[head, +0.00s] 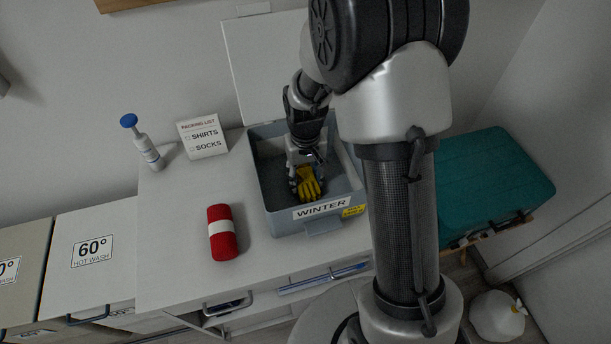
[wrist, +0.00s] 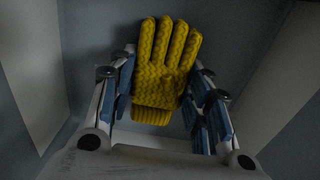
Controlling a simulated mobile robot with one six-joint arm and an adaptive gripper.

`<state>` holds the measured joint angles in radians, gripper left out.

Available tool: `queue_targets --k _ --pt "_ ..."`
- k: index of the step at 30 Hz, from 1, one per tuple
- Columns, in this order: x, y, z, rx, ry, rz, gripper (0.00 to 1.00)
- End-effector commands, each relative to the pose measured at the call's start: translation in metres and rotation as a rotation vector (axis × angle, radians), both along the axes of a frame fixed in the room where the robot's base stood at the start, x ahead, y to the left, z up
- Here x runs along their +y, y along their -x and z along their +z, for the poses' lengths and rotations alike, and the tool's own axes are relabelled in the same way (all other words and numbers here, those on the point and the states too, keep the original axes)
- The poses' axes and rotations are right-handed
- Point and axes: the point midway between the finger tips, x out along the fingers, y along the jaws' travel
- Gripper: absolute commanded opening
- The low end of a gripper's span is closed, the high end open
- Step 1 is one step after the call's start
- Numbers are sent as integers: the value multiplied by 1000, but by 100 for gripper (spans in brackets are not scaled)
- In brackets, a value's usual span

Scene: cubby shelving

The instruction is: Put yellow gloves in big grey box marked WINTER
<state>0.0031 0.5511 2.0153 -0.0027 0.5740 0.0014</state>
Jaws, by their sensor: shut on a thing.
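The yellow gloves (head: 309,184) are between the fingers of my gripper (head: 306,172), inside the open grey box (head: 276,217) marked WINTER. In the wrist view the knitted gloves (wrist: 165,62) stand between the two blue-padded fingers of my gripper (wrist: 165,90), with the glove fingers pointing away from the palm. My gripper is shut on them. The box walls (wrist: 35,80) surround the gripper in the wrist view. Whether the gloves touch the box floor cannot be told. The box lid (head: 262,65) stands open at the back.
A red roll with a white band (head: 222,240) lies on the white counter (head: 180,215) left of the box. A packing list card (head: 202,137) and a blue-capped bottle (head: 145,148) stand behind it. A teal case (head: 492,185) is at right.

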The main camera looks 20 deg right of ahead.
Motion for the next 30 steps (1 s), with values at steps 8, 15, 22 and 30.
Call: queue_targets --k 8,15,22,30 --pt "0 0 -2 1 0 0 58" --pt "0 0 -2 1 0 0 64" --pt "0 0 1 0 0 0 64" --pt "0 -1 48 -3 0 0 64"
